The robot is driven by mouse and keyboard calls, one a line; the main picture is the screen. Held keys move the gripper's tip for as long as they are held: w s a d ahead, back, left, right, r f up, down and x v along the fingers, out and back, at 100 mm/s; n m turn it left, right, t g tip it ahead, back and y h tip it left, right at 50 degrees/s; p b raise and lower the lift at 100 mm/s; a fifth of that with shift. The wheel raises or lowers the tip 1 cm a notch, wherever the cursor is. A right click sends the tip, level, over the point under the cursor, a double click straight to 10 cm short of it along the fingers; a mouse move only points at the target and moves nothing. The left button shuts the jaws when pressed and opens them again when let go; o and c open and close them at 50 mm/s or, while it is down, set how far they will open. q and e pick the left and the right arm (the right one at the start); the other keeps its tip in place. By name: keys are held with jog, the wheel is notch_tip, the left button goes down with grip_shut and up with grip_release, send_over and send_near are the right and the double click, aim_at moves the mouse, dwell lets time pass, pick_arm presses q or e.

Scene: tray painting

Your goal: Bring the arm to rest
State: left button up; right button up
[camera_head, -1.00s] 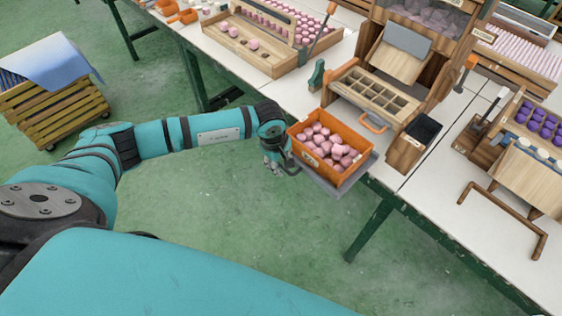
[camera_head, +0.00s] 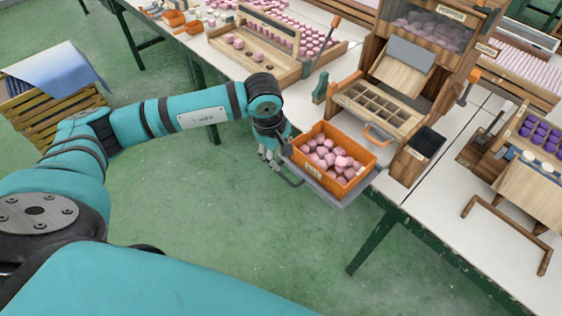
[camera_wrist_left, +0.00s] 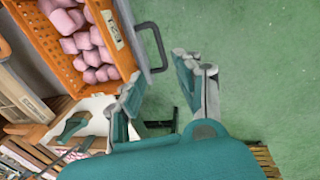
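My left arm reaches in from the left in the head view. Its gripper (camera_head: 270,157) hangs over the floor just left of an orange crate (camera_head: 304,173) of pink pieces. In the left wrist view the gripper (camera_wrist_left: 167,82) has its two fingers apart with nothing between them. The grey pull handle (camera_head: 290,178) of the tray under the crate is close to the fingers; in the wrist view this handle (camera_wrist_left: 161,53) lies beyond the fingertips, apart from them. My right gripper is not in view.
The grey tray (camera_head: 345,205) with the crate juts past the front edge of the white table (camera_head: 402,203). A wooden dispenser with a compartment tray (camera_head: 375,108) stands behind. A slatted crate with blue cloth (camera_head: 50,68) stands far left. Green floor (camera_head: 220,240) is free in front.

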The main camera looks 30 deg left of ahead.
pick_arm(q)
jog(key=shift+s+r, duration=0.1)
jog(key=shift+r, duration=0.3)
